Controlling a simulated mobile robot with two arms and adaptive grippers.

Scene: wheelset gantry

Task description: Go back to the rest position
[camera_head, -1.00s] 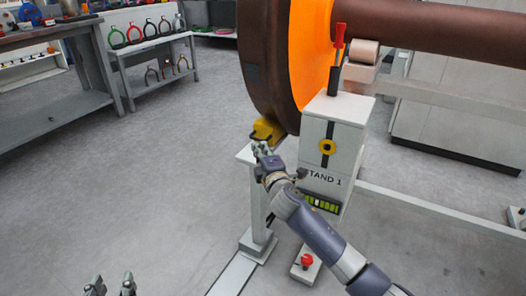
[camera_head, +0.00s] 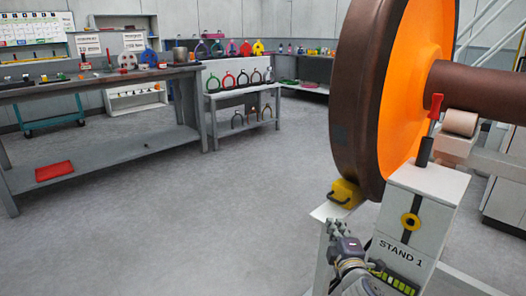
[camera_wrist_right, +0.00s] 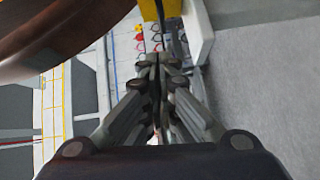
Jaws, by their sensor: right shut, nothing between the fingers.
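My right gripper (camera_head: 339,229) is near the bottom of the head view, just below the yellow block (camera_head: 344,194) at the foot of the big wheel. It is shut and empty; its closed fingers also show in the right wrist view (camera_wrist_right: 158,68). The yellow block sits on a pale post top against the brown wheel rim (camera_head: 350,90), apart from the fingers. The wheel has an orange face (camera_head: 405,80). My left gripper is not in the head view now.
The white STAND 1 (camera_head: 432,200) with a red-handled lever (camera_head: 435,108) stands just right of the gripper. A brown axle (camera_head: 480,90) runs right from the wheel. A workbench (camera_head: 100,80) and a shelf of coloured rings (camera_head: 240,95) are at the back left. The floor between is clear.

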